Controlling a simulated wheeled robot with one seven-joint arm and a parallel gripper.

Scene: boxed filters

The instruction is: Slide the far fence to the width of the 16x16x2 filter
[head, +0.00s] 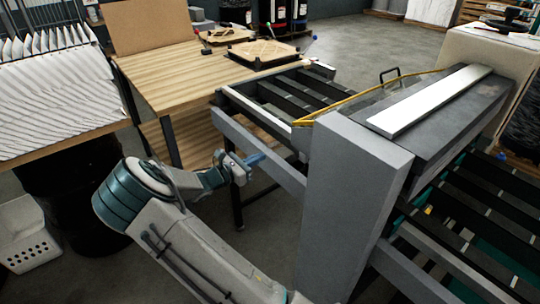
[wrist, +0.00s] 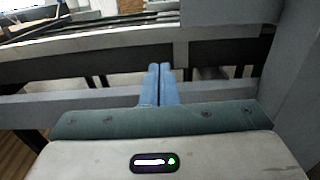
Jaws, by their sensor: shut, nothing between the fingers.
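My gripper (head: 257,158) is shut and empty, its two blue fingers side by side in the wrist view (wrist: 160,70). In the head view it is beside the grey near side rail (head: 250,145) of a machine's roller bed (head: 275,100). In the wrist view the fingertips point towards a dark gap below a pale rail (wrist: 95,45); contact cannot be told.
A tall grey machine column (head: 350,200) stands right of my gripper. A black handle (head: 390,74) rises behind it. Open floor lies at the back.

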